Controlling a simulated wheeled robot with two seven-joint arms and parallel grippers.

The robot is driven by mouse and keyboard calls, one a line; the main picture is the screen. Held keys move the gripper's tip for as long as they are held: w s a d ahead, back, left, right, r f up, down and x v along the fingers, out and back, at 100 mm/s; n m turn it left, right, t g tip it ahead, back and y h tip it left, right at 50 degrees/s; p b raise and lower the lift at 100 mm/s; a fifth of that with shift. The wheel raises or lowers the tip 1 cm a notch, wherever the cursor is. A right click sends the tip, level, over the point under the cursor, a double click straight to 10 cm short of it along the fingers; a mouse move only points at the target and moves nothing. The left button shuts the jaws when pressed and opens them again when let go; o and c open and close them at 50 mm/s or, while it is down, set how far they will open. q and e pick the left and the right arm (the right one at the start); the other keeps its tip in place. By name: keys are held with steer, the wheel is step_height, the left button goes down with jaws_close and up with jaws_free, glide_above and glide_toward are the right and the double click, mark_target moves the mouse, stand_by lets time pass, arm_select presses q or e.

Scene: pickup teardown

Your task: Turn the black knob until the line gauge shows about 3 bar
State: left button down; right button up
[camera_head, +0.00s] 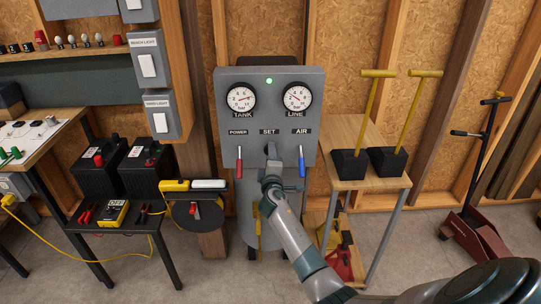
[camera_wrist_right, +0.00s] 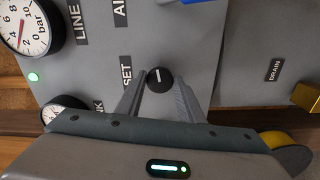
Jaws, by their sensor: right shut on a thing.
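The black knob (camera_wrist_right: 160,80), with a white mark on its face, sits under the SET label on the grey panel (camera_head: 230,130). My right gripper (camera_wrist_right: 157,86) has its fingers on both sides of the knob and is shut on it; in the head view my gripper (camera_head: 270,162) partly hides the knob. The round white line gauge (camera_head: 295,97) is at the panel's upper right. Its needle points to the upper left in the head view, but the exact value is too small to read. The line gauge also shows, cut off, in the wrist view (camera_wrist_right: 27,24). My left gripper is out of view.
The tank gauge (camera_head: 239,98) is beside the line gauge, and a green lamp (camera_head: 269,81) glows between them. A red lever (camera_head: 239,165) hangs left of the knob and a blue lever (camera_head: 302,165) right of it. A wooden stand (camera_head: 365,180) is close on the right.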

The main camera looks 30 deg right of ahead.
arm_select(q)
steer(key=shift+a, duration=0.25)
arm_select(e)
steer(key=shift+f, duration=0.1)
steer(key=o, duration=0.9)
steer(key=shift+o, duration=0.7)
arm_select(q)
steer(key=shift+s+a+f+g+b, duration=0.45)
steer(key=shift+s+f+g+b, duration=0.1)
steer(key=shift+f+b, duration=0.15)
arm_select(e)
steer(key=v, duration=1.7)
steer(key=shift+s, duration=0.25)
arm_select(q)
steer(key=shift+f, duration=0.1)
